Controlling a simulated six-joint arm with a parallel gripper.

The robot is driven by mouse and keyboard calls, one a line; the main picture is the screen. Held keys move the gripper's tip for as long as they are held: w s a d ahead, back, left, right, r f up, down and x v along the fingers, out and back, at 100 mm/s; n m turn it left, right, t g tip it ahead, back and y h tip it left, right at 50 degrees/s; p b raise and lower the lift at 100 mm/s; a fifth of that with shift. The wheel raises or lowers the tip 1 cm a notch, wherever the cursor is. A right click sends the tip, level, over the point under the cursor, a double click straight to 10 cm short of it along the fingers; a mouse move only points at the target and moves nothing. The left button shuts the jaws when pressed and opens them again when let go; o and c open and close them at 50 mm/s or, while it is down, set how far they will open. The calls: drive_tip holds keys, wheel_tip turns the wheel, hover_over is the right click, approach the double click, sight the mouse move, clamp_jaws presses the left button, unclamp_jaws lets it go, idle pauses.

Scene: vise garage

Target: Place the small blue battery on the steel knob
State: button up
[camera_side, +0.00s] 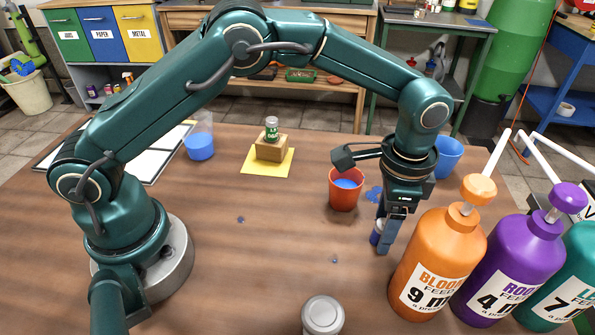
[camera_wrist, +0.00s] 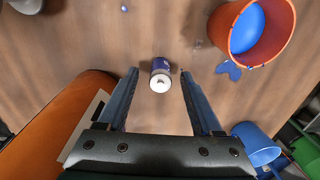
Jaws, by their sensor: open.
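The small blue battery (camera_wrist: 161,68) has a dark blue body and a pale end, and lies or stands between my open fingers in the wrist view. Gaps show on both sides of it. In the side view the battery (camera_side: 376,234) is partly hidden by my gripper (camera_side: 384,240), which points down low over the table. My gripper also shows in the wrist view (camera_wrist: 160,75), with nothing held. The steel knob (camera_side: 322,314) is a round grey piece at the bottom edge of the side view; what seems to be it (camera_wrist: 27,5) is cut off at the wrist view's top left.
An orange bottle (camera_side: 436,262) stands close right of my gripper, with a purple bottle (camera_side: 508,262) beyond. A red cup (camera_side: 345,189) with blue contents is just behind. A green-labelled can (camera_side: 271,130) stands on a wooden block (camera_side: 270,149). Middle table is mostly clear.

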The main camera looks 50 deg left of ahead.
drive_tip(key=shift+f, duration=0.3)
clamp_jaws()
drive_tip(key=shift+r, duration=0.15)
